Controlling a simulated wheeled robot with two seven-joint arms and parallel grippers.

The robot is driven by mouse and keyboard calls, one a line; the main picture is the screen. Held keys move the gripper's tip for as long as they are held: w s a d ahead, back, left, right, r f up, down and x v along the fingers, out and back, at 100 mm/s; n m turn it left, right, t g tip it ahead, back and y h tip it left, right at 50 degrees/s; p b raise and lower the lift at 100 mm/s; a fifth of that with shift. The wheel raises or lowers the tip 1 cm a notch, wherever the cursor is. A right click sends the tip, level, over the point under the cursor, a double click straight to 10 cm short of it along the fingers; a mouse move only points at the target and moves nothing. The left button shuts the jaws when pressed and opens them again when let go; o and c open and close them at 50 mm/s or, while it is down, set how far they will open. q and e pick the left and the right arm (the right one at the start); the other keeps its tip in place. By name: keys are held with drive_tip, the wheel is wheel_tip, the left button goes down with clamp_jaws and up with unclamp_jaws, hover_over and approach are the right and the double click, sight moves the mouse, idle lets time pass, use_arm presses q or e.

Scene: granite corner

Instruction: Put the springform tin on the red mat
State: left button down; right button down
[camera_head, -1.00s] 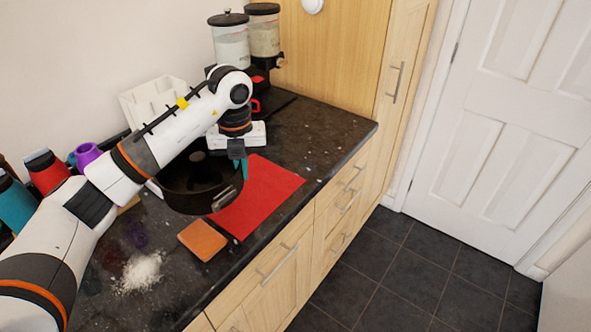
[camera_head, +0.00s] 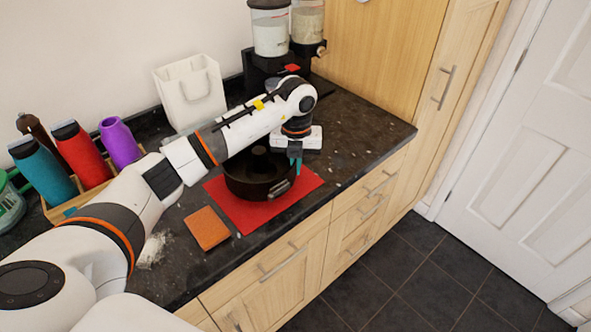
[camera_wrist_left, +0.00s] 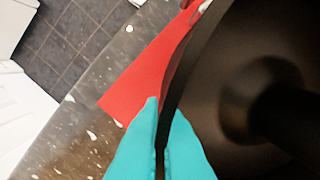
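The springform tin (camera_head: 246,188) is dark and round with a raised middle and a metal clasp on its side. In the head view it is over the red mat (camera_head: 309,181), within its outline; I cannot tell whether it rests on the mat or hangs slightly above. My left gripper (camera_head: 297,165) is at the tin's far right rim. In the left wrist view its teal fingers (camera_wrist_left: 160,135) are closed on the rim of the tin (camera_wrist_left: 215,75), and the red mat (camera_wrist_left: 135,82) shows below. My right gripper is not in view.
An orange square (camera_head: 207,228) lies beside the mat. Bottles stand in a wooden rack (camera_head: 60,210) at the left. A white holder (camera_head: 190,92) and dispensers (camera_head: 270,35) stand at the back. The worktop's front edge drops to the floor.

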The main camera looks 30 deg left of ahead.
use_arm(q)
wheel_tip(320, 180, down, 2)
drive_tip(key=shift+f, duration=0.4)
drive_tip(key=c, duration=1.7)
unclamp_jaws()
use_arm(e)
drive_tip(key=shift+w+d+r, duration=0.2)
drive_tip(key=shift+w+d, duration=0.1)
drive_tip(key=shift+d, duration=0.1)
